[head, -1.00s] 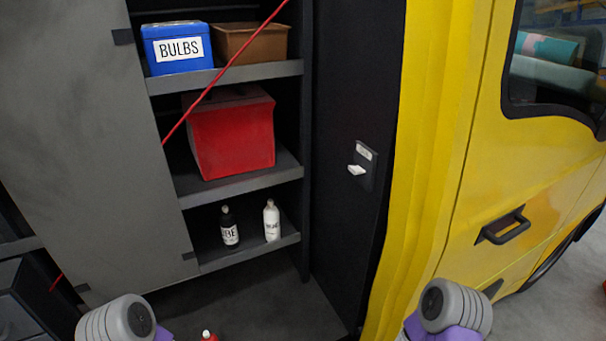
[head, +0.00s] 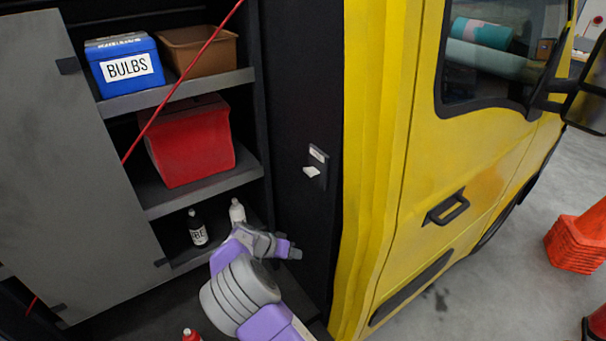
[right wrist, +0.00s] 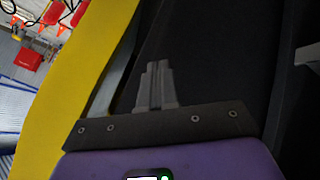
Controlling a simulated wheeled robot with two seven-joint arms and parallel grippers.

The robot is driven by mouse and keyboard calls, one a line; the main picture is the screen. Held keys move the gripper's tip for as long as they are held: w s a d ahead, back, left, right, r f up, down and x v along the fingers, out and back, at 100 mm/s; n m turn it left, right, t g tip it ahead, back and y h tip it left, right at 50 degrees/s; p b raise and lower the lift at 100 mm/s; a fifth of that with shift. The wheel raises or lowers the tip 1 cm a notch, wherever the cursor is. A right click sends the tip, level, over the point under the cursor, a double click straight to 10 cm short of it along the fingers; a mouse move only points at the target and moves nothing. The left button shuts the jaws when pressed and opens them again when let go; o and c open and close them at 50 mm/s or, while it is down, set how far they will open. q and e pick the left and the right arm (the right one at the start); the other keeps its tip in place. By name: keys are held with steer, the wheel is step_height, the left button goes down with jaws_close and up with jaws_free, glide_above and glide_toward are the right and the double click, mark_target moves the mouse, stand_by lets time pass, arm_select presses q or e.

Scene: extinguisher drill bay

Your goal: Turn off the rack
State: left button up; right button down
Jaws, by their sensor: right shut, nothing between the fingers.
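A switch with a white lever (head: 311,172) sits on a dark plate, below a small pale label, on the black side panel (head: 290,100) of the rack. The lever sticks out to the left. My right gripper (head: 297,253) is below the switch, apart from it, in front of the panel's lower part. In the right wrist view its two fingers (right wrist: 158,68) are together with nothing between them. The switch cannot be made out in that view. My left gripper is out of view.
Rack shelves hold a blue BULBS box (head: 125,65), a brown bin (head: 198,52), a red bag (head: 190,142), a black bottle (head: 197,230) and a white bottle (head: 237,210). A red cord crosses in front. A yellow truck door (head: 410,210) stands right. Orange cones (head: 580,240) are at far right.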

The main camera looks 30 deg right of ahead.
steer(key=w+a+r+m+t+h+p, duration=0.1)
steer(key=w+a+r+m+h, duration=0.1)
steer(key=r, duration=0.7)
steer(key=w+a+r+m+h+p, duration=0.1)
steer(key=w+a+r+m+h, duration=0.1)
steer(key=r, duration=0.7)
steer(key=m+h, duration=0.2)
steer(key=m, duration=0.1)
glide_toward(313, 177)
steer(key=shift+t+y, duration=0.3)
steer(key=p+x, duration=0.1)
steer(key=x, duration=0.1)
steer(key=p+x, duration=0.1)
steer(key=x, duration=0.3)
steer(key=shift+s+d+r+p, duration=0.1)
steer(key=shift+s+d+p, duration=0.1)
steer(key=shift+d+p, duration=0.25)
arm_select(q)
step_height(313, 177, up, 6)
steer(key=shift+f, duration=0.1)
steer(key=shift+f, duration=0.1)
